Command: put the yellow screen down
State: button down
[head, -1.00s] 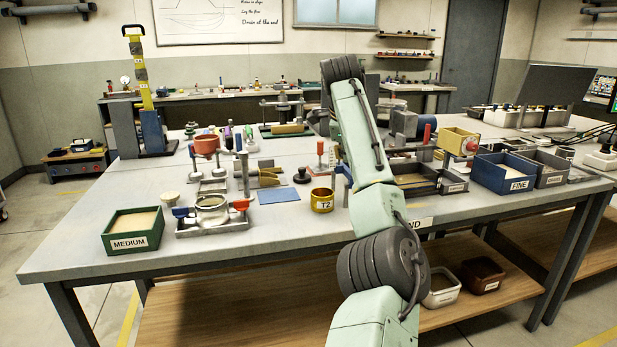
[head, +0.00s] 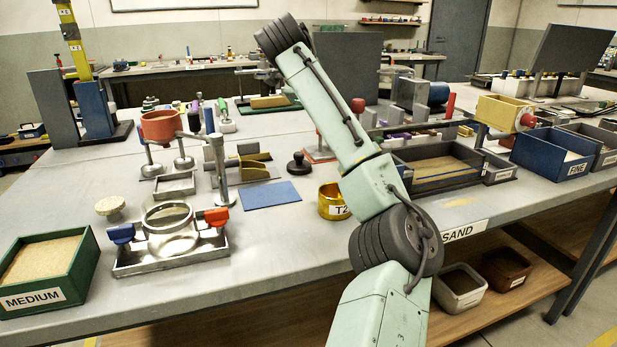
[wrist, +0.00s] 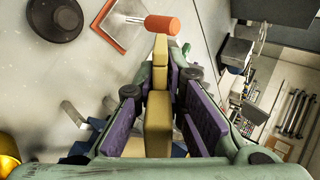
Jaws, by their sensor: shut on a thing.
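My gripper (wrist: 160,100) is shut in the wrist view, with its purple pads on either side of a yellow screen (wrist: 158,125). The screen shows edge-on as a narrow, stepped tan-yellow strip running up the picture. Its faces are mostly hidden by the pads. An orange handle (wrist: 162,24) lies just beyond its far end; I cannot tell whether they touch. In the head view my arm hides the gripper and the held screen. Other yellowish plates (head: 255,160) stand in a grey holder on the table.
A black knob (head: 298,165) and a yellow T2 cup (head: 332,203) stand near the arm. A dark sand tray (head: 478,181) is to the right. A blue mat (head: 270,194) lies bare, and the grey tabletop (head: 270,245) in front of it is clear.

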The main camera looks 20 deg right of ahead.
jog(key=shift+w+f+b, duration=0.3)
jog(key=shift+f, duration=0.5)
notch_tip(320, 180, down, 9)
jog(key=b, duration=0.6)
jog(key=shift+s+f+b, duration=0.1)
jog(key=shift+f+b, duration=0.05)
jog(key=shift+b, duration=0.2)
jog(key=c, duration=1.8)
grip_release()
jog(key=shift+b+v, duration=0.6)
jog(key=shift+v, duration=3.45)
